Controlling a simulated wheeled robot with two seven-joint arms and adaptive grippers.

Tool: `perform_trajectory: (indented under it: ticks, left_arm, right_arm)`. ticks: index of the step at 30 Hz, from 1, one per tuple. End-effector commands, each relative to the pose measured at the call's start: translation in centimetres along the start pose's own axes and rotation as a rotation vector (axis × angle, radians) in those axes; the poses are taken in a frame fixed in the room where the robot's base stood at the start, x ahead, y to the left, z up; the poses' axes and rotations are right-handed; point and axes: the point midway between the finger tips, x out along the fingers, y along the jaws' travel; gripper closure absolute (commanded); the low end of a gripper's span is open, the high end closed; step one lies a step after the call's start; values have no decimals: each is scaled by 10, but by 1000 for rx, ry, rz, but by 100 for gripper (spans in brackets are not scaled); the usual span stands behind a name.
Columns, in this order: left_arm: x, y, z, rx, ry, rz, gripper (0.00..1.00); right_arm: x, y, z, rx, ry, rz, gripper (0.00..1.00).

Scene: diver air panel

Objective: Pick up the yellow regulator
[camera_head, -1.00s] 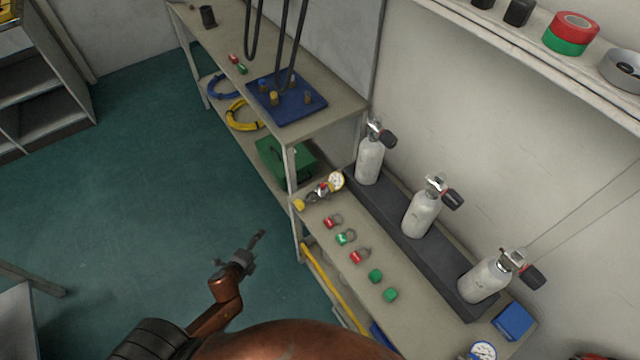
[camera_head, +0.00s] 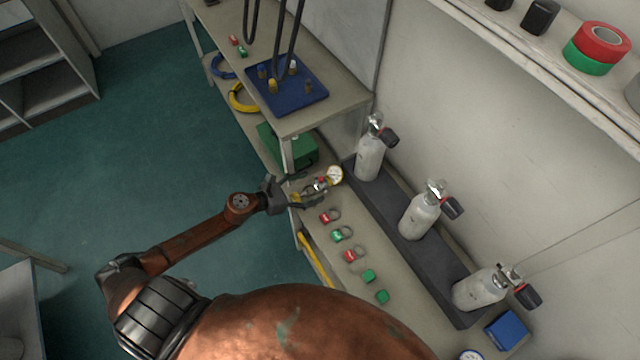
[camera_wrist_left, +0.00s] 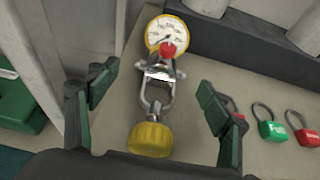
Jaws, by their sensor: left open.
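The yellow regulator (camera_head: 318,187) lies on the bench near its far left end, with a round white gauge, a metal yoke and a yellow knob. In the left wrist view the regulator (camera_wrist_left: 152,138) lies between my open fingers, knob nearest me and gauge farthest away. My left gripper (camera_head: 302,190) is open at the regulator in the head view and partly covers its knob end. In the wrist view, the fingers of my left gripper (camera_wrist_left: 152,92) stand on either side, apart from it. My right gripper is not in view.
Red and green padlocks (camera_head: 342,234) lie in a row close to the regulator. White cylinders (camera_head: 369,158) stand in a dark rack (camera_head: 392,212) behind it. A shelf post (camera_head: 287,153) rises close beside my gripper. A green box (camera_head: 297,150) sits beyond it.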

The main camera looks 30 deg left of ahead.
Motion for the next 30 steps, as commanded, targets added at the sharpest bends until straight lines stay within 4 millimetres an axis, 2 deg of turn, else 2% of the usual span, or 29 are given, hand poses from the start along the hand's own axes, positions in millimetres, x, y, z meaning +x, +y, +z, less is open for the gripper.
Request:
perform_trajectory:
  ticks: [6, 9, 18, 30]
  left_arm:
    - [33, -1, 2, -2, -1, 0, 28]
    - [43, -1, 1, -3, 0, 0, 28]
    - [46, -1, 2, -4, 0, 2, 28]
    - [46, -1, 2, -5, 0, 2, 56]
  right_arm:
    - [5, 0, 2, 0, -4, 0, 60]
    - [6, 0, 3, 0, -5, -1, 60]
    - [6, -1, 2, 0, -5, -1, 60]
    - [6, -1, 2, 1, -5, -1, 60]
